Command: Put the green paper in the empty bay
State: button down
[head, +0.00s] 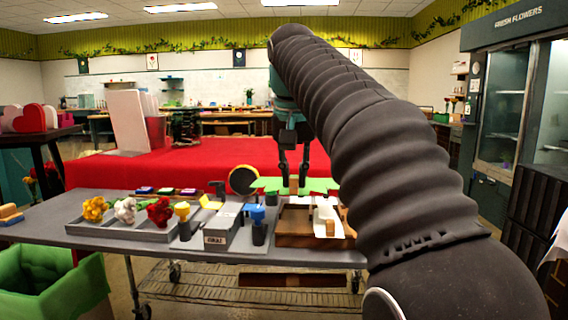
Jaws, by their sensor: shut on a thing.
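The green paper (318,184) is a flat, bright green sheet with jagged ends, spreading to both sides beneath my gripper (293,178). My gripper is shut on it at the middle, where a small tan piece shows, and appears to hold it above the back of the brown wooden tray (300,241). The tray stands on the right part of the grey table. Its left bay looks empty and brown. Its right bay holds white paper (327,214) with a tan piece. The fingertips are small here, and my arm hides the area to the right.
A grey tray (120,229) holds yellow, white and red flowers. A green bin (45,290) stands at lower left. A red-covered table (210,160) lies behind.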

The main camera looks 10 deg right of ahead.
jog(key=shift+w+f, duration=0.1)
jog(key=shift+w, duration=0.4)
jog(key=shift+f, duration=0.8)
jog(key=shift+f+b, duration=2.3)
jog(key=shift+f, duration=0.85)
jog(key=shift+s, duration=0.2)
jog(key=shift+f, duration=0.25)
jog(key=c, duration=0.6)
grip_release()
